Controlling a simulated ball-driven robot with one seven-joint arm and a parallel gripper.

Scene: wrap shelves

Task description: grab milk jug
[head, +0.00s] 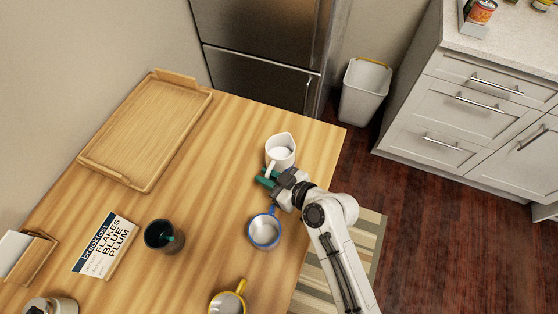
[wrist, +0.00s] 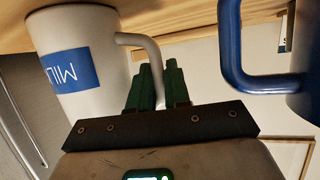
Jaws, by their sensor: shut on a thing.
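The milk jug (head: 281,152) is white and stands upright near the right edge of the wooden table (head: 235,120) in the head view. In the wrist view the milk jug (wrist: 85,60) shows a blue label with partly readable letters "MIL" and a white handle. My gripper (head: 268,178) is at the handle side of the jug. In the wrist view my gripper (wrist: 158,88) has its green fingers shut on the lower part of the handle.
A blue-rimmed mug (head: 265,231) stands close beside my gripper; its blue handle (wrist: 232,50) is near the fingers. A yellow mug (head: 228,303), a dark cup (head: 160,234), a cereal box (head: 105,246) and a wooden tray (head: 150,130) are on the table. A bin (head: 364,92) stands beyond.

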